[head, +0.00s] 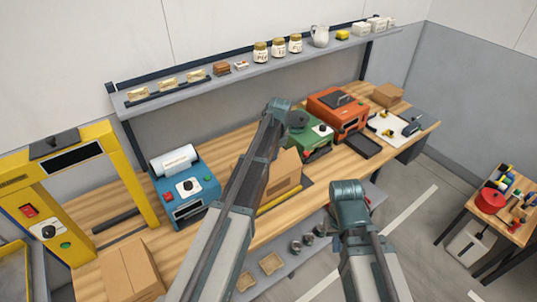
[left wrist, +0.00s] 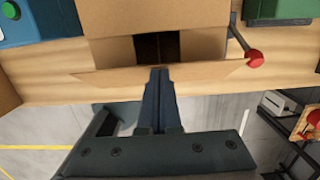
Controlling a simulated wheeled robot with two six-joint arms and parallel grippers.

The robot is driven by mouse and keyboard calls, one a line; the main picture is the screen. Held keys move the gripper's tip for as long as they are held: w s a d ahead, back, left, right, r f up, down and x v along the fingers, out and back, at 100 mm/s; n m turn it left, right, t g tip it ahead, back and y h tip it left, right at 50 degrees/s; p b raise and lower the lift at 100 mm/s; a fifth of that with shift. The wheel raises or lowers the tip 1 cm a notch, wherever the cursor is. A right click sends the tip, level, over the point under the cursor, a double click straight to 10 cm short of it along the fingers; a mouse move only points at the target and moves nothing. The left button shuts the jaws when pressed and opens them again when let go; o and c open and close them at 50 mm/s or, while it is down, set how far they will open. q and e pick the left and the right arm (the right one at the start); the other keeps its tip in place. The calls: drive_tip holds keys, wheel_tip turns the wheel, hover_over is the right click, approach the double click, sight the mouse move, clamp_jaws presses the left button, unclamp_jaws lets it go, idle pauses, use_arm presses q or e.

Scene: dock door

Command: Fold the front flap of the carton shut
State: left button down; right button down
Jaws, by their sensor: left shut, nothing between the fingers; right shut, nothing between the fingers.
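The carton (head: 288,169) stands on the workbench between the blue and green machines, partly hidden by my left arm in the head view. In the left wrist view the carton (left wrist: 155,19) has a dark opening facing me. Its front flap (left wrist: 205,74) sticks outward as a wide tan strip below the opening, not shut. My left gripper (left wrist: 157,72) is shut and empty, its fingertips at the middle of the flap; I cannot tell whether they touch it. The head view does not clearly show this gripper behind the arm. My right gripper is not visible; only its arm shows, right of the carton.
The blue machine (head: 184,187) and green machine (head: 311,137) flank the carton. A red-knobbed rod (left wrist: 255,57) stands close to its right side. A yellow frame (head: 82,175) and a closed box (head: 130,270) are at left. Open floor lies in front of the bench.

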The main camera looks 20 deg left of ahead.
use_arm(q)
drive_tip(key=shift+w+a+f+h, duration=0.1)
drive_tip(key=shift+w+a+h, duration=0.05)
drive_tip(key=shift+w+h, duration=0.15)
drive_tip(key=shift+g+h, duration=0.3)
drive_tip(key=shift+g, duration=0.2)
drive_tip(key=shift+w+a+f+b, duration=0.5)
drive_tip(key=shift+a+f+b, duration=0.15)
drive_tip(key=shift+f+b, duration=0.2)
drive_tip(key=shift+w+a+f+b, duration=0.45)
drive_tip(key=shift+a+f+b, duration=0.2)
drive_tip(key=shift+f+b, duration=0.25)
drive_tip(key=shift+w+a+f+b, duration=0.5)
drive_tip(key=shift+a+f+b, duration=0.15)
drive_tip(key=shift+f+b, duration=0.2)
drive_tip(key=shift+r, duration=0.1)
drive_tip(key=shift+r+p, duration=0.75)
drive_tip(key=shift+p, duration=0.05)
